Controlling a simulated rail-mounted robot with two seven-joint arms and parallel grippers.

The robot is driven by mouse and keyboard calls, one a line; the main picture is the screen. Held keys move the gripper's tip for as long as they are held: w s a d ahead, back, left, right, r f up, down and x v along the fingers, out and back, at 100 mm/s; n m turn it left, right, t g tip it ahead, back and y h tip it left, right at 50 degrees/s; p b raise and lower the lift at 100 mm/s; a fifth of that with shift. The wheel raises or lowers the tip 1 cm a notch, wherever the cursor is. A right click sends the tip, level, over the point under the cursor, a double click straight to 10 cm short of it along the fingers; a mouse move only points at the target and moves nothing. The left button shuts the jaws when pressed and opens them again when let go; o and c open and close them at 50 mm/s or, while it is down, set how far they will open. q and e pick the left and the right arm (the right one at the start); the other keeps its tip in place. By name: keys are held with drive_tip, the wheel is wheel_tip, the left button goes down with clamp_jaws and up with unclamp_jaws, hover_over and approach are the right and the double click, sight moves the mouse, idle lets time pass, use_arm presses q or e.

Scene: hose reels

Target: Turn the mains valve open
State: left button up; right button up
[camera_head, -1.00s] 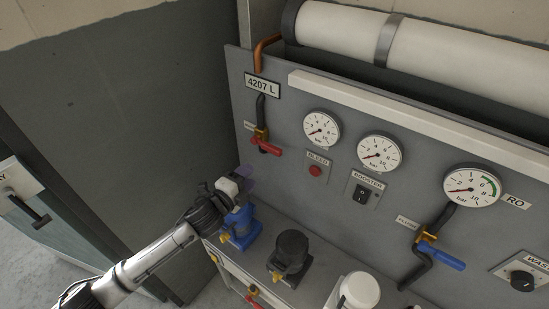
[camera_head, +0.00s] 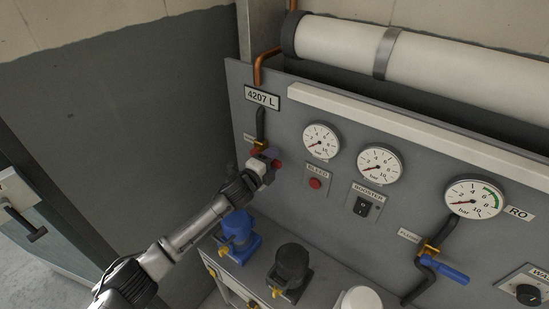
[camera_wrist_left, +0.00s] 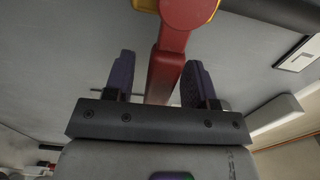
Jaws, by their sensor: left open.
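The mains valve has a red lever on a brass body (camera_head: 259,143), on a black pipe at the panel's left. My left gripper (camera_head: 267,157) is at this valve and covers most of the lever in the head view. In the left wrist view the red lever (camera_wrist_left: 167,74) runs between the two purple fingers of my open left gripper (camera_wrist_left: 160,62). A gap shows on both sides of it, narrower on the right. The lever's far end goes out of sight behind the gripper body. My right gripper is not in view.
A red bleed button (camera_head: 315,183) and a pressure gauge (camera_head: 321,141) are right of the valve. Below stand a blue pump (camera_head: 237,232) and a black pump (camera_head: 290,266) on the shelf. A blue-handled flush valve (camera_head: 444,269) is farther right.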

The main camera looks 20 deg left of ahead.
use_arm(q)
drive_tip(key=shift+w+d, duration=0.2)
drive_tip(key=shift+w, duration=0.45)
drive_tip(key=shift+c, duration=0.5)
clamp_jaws()
